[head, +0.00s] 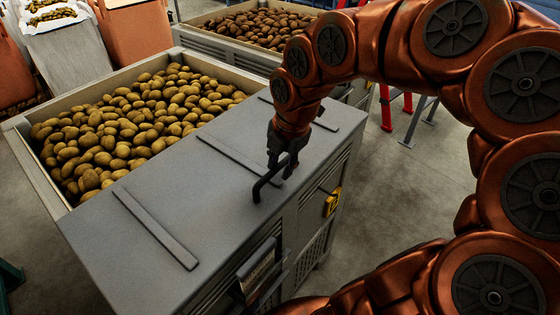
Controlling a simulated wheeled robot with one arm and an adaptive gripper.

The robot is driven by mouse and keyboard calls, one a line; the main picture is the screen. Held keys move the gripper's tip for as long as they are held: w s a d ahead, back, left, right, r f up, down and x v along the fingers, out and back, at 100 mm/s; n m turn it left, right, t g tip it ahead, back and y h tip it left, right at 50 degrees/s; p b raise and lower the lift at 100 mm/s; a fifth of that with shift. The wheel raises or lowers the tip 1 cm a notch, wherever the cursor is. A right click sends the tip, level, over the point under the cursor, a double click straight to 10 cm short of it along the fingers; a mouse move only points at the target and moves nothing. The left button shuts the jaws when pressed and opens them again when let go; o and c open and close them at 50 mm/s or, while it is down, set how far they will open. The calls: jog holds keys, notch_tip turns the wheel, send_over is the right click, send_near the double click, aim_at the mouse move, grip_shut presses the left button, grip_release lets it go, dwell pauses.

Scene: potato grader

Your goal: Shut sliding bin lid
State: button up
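The bin (28,165) is a large grey crate full of potatoes. Its flat grey sliding lid (150,262) covers the near right part, and potatoes lie open to view on the far left part. The lid has raised strips and a dark bar handle (258,190) near its right edge. My gripper (276,174) is low over the lid at this handle, with its dark fingers against or around it. The fingers overlap the handle, so whether they are closed on it is hidden.
A second potato bin (225,45) stands behind. Orange machinery (135,30) with a grey chute is at the upper left. Red and grey stand legs (385,108) are behind my arm. A yellow tag (333,202) is on the bin's side.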

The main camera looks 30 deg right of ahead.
jog(key=shift+o, duration=0.9)
jog(key=shift+r, duration=0.1)
jog(key=shift+r, duration=0.2)
notch_tip(320, 180, up, 11)
jog(key=s, duration=0.2)
jog(key=shift+d+r, duration=0.15)
jog(key=shift+d, duration=0.2)
jog(key=s+a+f+m+g+p, duration=0.1)
jog(key=s+a+f+m, duration=0.3)
jog(key=s+m, duration=0.5)
jog(key=s+a+f+m+g+p, duration=0.2)
jog(key=s+a+f+m, duration=0.2)
jog(key=m, duration=0.9)
jog(key=s+f, duration=0.3)
jog(key=s, duration=0.1)
jog(key=shift+s+a+f+g+h, duration=0.3)
jog(key=shift+s+g+h, duration=0.1)
